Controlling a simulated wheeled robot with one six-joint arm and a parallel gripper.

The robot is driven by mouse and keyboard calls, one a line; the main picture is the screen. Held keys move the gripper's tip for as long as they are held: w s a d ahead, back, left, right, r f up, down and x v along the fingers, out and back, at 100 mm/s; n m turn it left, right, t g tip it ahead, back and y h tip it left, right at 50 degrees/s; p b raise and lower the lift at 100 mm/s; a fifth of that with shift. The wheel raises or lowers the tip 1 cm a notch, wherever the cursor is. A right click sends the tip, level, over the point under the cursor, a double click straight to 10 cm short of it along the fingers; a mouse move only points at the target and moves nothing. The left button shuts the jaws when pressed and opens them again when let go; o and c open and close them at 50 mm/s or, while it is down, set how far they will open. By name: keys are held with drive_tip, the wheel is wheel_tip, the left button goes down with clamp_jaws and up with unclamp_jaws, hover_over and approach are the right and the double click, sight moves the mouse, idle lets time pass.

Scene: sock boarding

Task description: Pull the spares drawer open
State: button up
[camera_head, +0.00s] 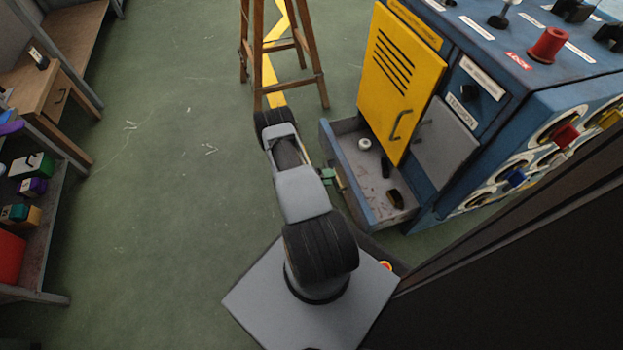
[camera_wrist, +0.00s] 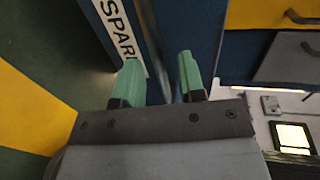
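The spares drawer (camera_head: 350,193) stands pulled out from the blue cabinet, its inside in view. A white ring-shaped item and small dark items lie in it. In the wrist view its front carries a white label (camera_wrist: 113,28) reading "SPAR", the rest hidden. My gripper (camera_head: 328,176) is at the outer side of the drawer front. In the wrist view its two green fingers (camera_wrist: 160,82) are apart, close to the front, with a gap between them.
A wooden stool (camera_head: 282,48) is beyond my arm. Shelves with several boxes (camera_head: 32,190) are at the left. The green floor left of my arm is clear.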

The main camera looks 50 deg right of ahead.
drive_tip(key=p+v, duration=0.2)
drive_tip(key=v, duration=1)
drive_tip(key=shift+w, duration=0.1)
